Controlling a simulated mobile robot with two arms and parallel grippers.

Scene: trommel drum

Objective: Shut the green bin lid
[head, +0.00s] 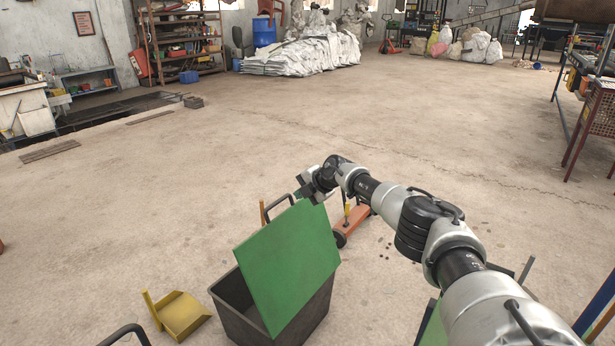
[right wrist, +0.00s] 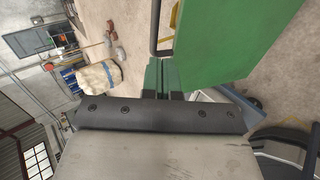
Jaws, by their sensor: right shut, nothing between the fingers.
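The green bin lid (head: 288,262) is a flat green panel standing steeply tilted over the dark grey bin (head: 238,308); the bin's dark inside shows to its left. My right gripper (head: 306,190) is at the far upper edge of the lid, with its jaws shut and empty. Whether it touches the lid, I cannot tell. In the right wrist view the lid (right wrist: 232,38) fills the upper right, close beside the shut fingers (right wrist: 164,76). My left gripper does not show.
A yellow dustpan (head: 181,314) lies left of the bin. An orange wheeled thing (head: 349,224) stands just behind the lid. Another green panel (head: 434,328) shows partly behind my right arm. The concrete floor beyond is mostly clear, with shelves (head: 180,40) at the back.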

